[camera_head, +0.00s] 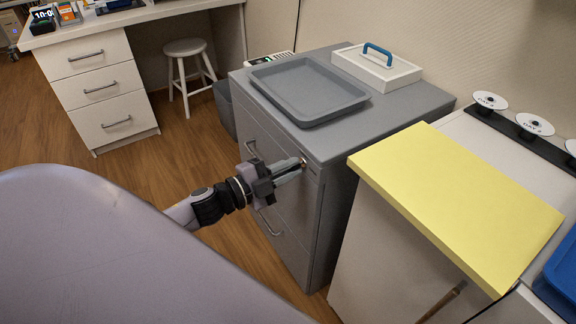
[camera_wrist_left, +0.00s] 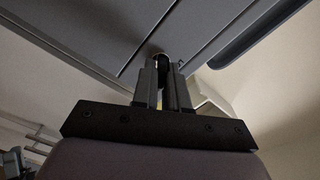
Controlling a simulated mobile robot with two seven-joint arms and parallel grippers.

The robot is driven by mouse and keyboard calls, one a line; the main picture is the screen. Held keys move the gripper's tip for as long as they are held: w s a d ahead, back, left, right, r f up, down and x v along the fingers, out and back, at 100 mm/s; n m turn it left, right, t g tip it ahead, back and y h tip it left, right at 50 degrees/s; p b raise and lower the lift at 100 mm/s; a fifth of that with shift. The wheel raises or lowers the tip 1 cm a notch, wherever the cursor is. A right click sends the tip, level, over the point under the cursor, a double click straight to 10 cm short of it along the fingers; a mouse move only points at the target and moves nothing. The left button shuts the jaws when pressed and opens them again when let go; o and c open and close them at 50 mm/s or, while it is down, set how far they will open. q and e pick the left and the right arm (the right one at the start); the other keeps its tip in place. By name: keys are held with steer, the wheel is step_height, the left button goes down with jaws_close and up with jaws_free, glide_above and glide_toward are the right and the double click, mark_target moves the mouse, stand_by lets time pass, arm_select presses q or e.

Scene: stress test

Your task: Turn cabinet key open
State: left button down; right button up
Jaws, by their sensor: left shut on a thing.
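The grey cabinet (camera_head: 323,200) stands in the middle of the head view, with drawers and bar handles on its front. My left gripper (camera_head: 300,166) is at the upper right of the cabinet's front, just below the top edge. Its fingers are shut on the key at the lock (camera_head: 303,161). In the left wrist view, my left gripper (camera_wrist_left: 163,68) has its two fingertips close together around a small dark key (camera_wrist_left: 163,62) at the cabinet face. The key is mostly hidden by the fingers, so its turn angle cannot be told. My right gripper is not in view.
A grey tray (camera_head: 308,88) and a white box with a blue handle (camera_head: 377,66) stand on the cabinet. A yellow-topped unit (camera_head: 456,205) is close on the right. A white drawer desk (camera_head: 95,85) and stool (camera_head: 187,70) are behind. Floor left of the cabinet is clear.

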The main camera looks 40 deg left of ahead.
arm_select(q)
steer(key=m, duration=0.2)
steer(key=shift+m, duration=1.9)
steer(key=c, duration=1.2)
jaws_free()
steer(key=shift+c, duration=0.2)
steer(key=shift+s, duration=0.1)
steer(key=v, duration=0.7)
